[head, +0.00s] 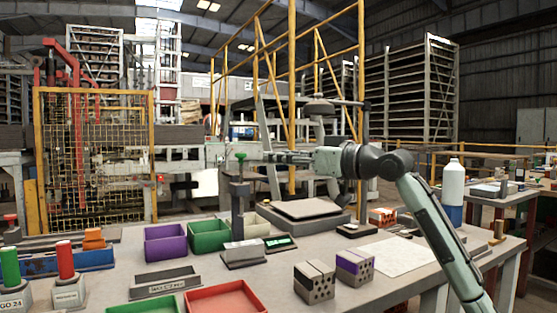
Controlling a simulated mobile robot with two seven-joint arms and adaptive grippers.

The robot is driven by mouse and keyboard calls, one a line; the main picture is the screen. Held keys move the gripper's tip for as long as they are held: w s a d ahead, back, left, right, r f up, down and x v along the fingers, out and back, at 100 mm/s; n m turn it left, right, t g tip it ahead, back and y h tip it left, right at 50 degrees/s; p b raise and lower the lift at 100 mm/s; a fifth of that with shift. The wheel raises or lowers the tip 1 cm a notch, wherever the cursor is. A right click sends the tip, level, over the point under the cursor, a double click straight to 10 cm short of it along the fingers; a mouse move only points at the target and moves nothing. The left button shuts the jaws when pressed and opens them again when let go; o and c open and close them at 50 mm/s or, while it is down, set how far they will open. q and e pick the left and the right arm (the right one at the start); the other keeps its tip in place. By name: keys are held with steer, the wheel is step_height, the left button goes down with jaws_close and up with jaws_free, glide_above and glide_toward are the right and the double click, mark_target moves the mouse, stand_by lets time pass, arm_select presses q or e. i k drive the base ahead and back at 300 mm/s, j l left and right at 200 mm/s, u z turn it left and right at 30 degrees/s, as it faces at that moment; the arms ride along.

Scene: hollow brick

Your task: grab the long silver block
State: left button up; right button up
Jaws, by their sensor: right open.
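A silver-grey block (243,249) sits on the table near the middle, beside a small green display (279,242); it is the likeliest long silver block, but it is too small to be certain. My right gripper (268,157) comes in from the right, held high above the table and pointing left. It is open, with nothing visible in it, well above and apart from the block. My left gripper is not in view.
A dark post with a green top (241,157) stands close to my right gripper. Purple (165,243), green (209,236) and red (226,299) bins, a grey long tray (165,283) and hollow bricks (314,282) crowd the table. A pale sheet (398,255) lies at right.

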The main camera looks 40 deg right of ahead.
mark_target(252, 249)
steer(key=k+l, duration=0.1)
steer(key=k, duration=0.4)
steer(key=k+l, duration=0.15)
steer(key=k, duration=0.35)
